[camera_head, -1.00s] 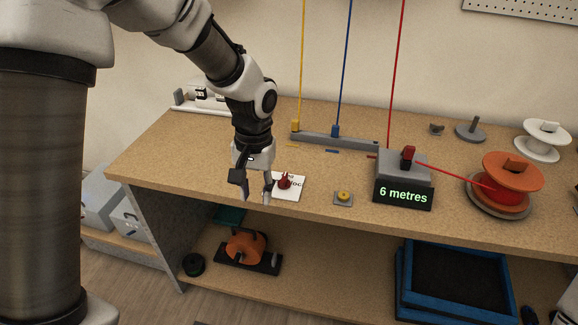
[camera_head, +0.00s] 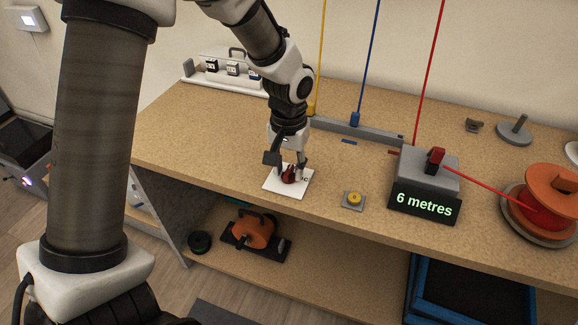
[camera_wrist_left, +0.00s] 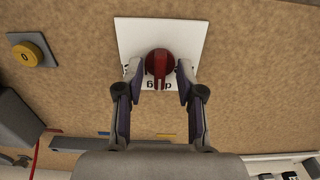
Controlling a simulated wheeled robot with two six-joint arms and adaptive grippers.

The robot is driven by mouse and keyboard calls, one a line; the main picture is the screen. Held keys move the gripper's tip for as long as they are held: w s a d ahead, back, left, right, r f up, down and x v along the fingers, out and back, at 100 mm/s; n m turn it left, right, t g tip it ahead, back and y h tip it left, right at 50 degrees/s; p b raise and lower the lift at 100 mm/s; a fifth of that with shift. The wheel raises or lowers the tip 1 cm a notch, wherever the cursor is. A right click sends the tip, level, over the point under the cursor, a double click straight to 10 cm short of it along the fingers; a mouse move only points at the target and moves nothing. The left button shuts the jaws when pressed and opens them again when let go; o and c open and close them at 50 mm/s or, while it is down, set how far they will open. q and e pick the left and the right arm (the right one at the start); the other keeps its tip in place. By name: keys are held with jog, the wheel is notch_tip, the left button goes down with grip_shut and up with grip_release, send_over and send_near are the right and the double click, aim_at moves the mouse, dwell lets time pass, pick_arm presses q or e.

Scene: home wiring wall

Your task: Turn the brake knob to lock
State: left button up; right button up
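The red brake knob (camera_head: 289,175) stands on a white plate (camera_head: 274,184) with dark lettering, near the front edge of the wooden bench. In the left wrist view the knob (camera_wrist_left: 160,62) is round with a raised grip bar, and the lettering on the plate is partly covered. My left gripper (camera_head: 287,168) points down over the plate. Its fingers (camera_wrist_left: 160,74) are apart, one on each side of the knob, with a small gap visible on both sides. My right gripper is not in view.
A yellow button (camera_head: 353,198) on a grey base sits right of the plate. A grey box with a red clamp and a "6 metres" display (camera_head: 425,204) stands farther right, with a red wire running to an orange spool (camera_head: 553,190). Bare bench surrounds the plate.

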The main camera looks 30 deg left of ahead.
pick_arm(q)
grip_shut()
jog(key=shift+r+m+p, duration=0.2)
jog(key=shift+m+p, duration=0.2)
jog(key=shift+p, duration=0.45)
jog(key=m+p, duration=0.9)
jog(key=p, duration=0.2)
jog(key=shift+r+p, duration=0.15)
jog(key=shift+p, duration=0.15)
jog(key=m+p, duration=0.2)
jog(key=m, duration=0.1)
jog(key=shift+p, duration=0.3)
jog(key=shift+f+m+p, duration=0.25)
jog(key=shift+m+p, duration=0.2)
jog(key=shift+m, duration=0.05)
